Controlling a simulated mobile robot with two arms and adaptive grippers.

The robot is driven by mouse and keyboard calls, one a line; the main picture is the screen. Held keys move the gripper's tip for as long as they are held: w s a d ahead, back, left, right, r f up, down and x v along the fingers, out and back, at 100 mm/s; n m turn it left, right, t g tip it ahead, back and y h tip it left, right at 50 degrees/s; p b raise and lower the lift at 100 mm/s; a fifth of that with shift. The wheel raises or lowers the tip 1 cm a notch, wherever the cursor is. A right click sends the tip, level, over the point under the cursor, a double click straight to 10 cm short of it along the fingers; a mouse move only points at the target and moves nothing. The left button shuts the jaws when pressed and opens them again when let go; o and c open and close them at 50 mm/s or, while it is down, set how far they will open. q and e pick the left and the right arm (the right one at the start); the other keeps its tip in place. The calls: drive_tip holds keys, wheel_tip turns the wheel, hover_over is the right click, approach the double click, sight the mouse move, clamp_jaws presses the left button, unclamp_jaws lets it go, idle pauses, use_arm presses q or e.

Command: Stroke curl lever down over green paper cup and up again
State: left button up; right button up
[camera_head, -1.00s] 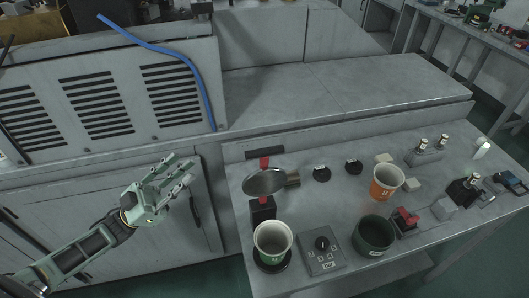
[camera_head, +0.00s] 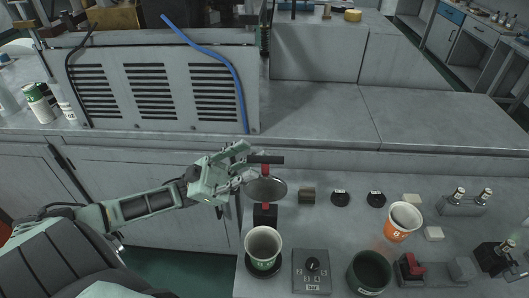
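The green paper cup (camera_head: 262,243), pale with a green lower band, stands upright on a round black base at the front of the bench. Behind it is the curl lever, with a red arm, a shiny round metal disc (camera_head: 267,190) and a black crossbar handle (camera_head: 268,160) at its top. The disc is raised behind the cup, apart from it. My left gripper (camera_head: 247,164) is at the left end of the handle, fingers spread and pointing right. I cannot tell whether they touch it. My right gripper is out of view.
Right of the cup are a grey control box with a black knob (camera_head: 312,264), a dark green pot (camera_head: 370,273), an orange paper cup (camera_head: 402,222) and a red switch (camera_head: 412,266). A vented grey housing (camera_head: 160,90) with a blue hose stands behind my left arm.

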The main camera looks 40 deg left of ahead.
sight(257, 161)
use_arm(q)
drive_tip(key=p+x, duration=0.1)
drive_tip(key=x, duration=0.2)
drive_tip(key=shift+d+r, duration=0.25)
drive_tip(key=shift+d, duration=0.05)
drive_tip(key=shift+w+d, duration=0.1)
drive_tip(key=shift+d, duration=0.05)
clamp_jaws()
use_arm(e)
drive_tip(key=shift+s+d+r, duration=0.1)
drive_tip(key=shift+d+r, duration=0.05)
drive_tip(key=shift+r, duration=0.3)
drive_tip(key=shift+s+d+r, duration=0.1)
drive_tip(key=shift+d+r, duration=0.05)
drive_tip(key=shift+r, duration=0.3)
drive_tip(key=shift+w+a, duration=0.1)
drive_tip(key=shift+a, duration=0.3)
